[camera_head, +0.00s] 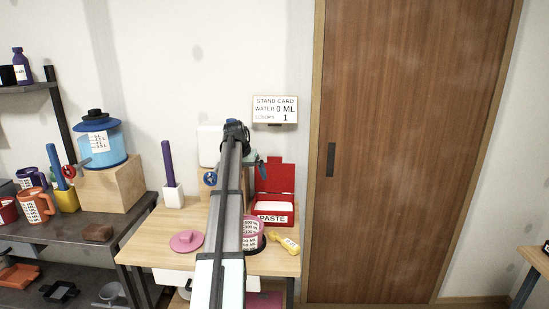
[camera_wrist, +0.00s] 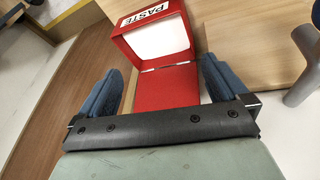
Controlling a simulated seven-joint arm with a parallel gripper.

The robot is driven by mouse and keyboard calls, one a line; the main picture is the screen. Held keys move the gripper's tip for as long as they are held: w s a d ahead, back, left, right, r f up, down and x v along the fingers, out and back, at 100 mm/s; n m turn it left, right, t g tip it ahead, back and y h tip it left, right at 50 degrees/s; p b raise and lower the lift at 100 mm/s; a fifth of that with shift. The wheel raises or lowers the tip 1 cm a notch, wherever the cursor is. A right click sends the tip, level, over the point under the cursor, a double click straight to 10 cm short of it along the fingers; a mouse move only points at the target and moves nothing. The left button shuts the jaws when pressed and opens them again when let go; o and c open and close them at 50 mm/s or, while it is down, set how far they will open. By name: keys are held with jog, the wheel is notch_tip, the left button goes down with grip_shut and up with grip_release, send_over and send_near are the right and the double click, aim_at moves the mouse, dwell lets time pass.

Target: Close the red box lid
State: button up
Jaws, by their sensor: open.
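The red box (camera_head: 273,212), labelled PASTE, stands on the right part of the light wooden table. Its red lid (camera_head: 275,178) is raised upright at the back, so the box is open and its white contents show. In the wrist view the red box (camera_wrist: 153,45) is at the top, and the lid (camera_wrist: 168,88) extends from it down between the fingers. My gripper (camera_wrist: 160,80) is open, with one blue finger on each side of the lid. In the head view my gripper (camera_head: 250,160) is beside and above the lid, partly hidden by my arm. I cannot tell whether it touches the lid.
A yellow labelled item (camera_head: 286,243) lies in front of the box. A pink container (camera_head: 252,235) is partly behind my arm, and a pink disc (camera_head: 186,241) lies to its left. A stand card (camera_head: 275,109) hangs above. A wooden door (camera_head: 405,150) is at the right.

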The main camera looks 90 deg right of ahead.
aim_at(275, 160)
jog(key=s+d+r+n+t+h, duration=0.1)
jog(key=s+d+r, duration=0.3)
jog(key=d+r, duration=0.25)
jog(key=s+d+r+n+t, duration=0.1)
jog(key=s+d+r+t, duration=0.1)
jog(key=s+d+r, duration=0.35)
jog(key=x, duration=0.4)
jog(key=d+x, duration=0.1)
jog(key=x, duration=0.4)
jog(key=d+x, duration=0.1)
jog(key=x, duration=0.4)
jog(key=shift+w+r, duration=0.4)
jog(key=shift+c, duration=0.4)
